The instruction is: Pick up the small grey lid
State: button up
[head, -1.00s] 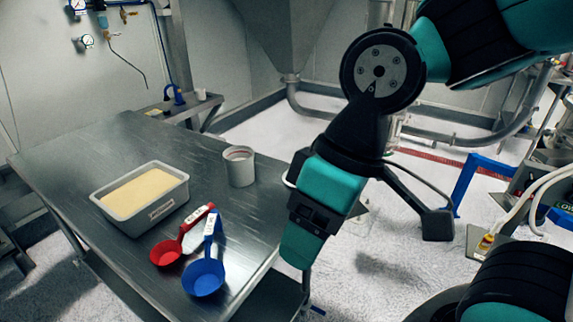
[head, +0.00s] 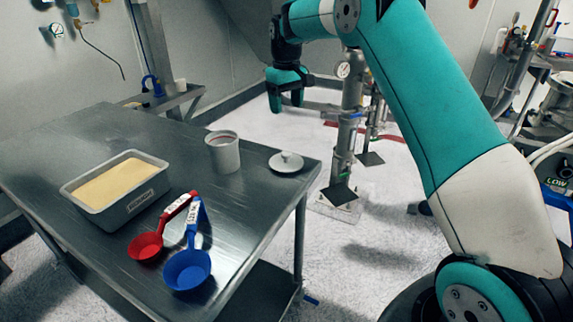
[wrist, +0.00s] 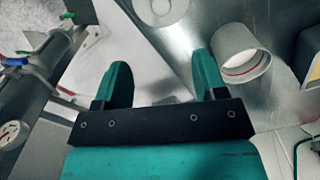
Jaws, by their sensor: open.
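The small grey lid (head: 286,162) with a knob on top lies on the metal table near its right corner. In the wrist view the lid (wrist: 165,8) shows at the top edge, partly cut off. My gripper (head: 285,100) is open and empty, pointing down, and appears above and beyond the lid in the head view. In the wrist view my gripper (wrist: 160,70) has its two teal fingers spread, with the lid ahead of them and apart from them.
A grey cup (head: 223,155) stands left of the lid. A tray of yellow powder (head: 128,205), a red scoop (head: 147,246) and a blue scoop (head: 187,270) are farther left and nearer on the metal table (head: 60,150). Pipes with a gauge (head: 345,120) stand behind the table.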

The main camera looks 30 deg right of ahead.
jog(key=p, duration=0.2)
send_near(286, 153)
notch_tip(286, 153, down, 5)
jog(key=shift+w+d+f, duration=0.1)
jog(key=shift+w+d, duration=0.05)
jog(key=shift+f+p, duration=0.65)
jog(key=shift+f, duration=2)
jog(key=c, duration=1)
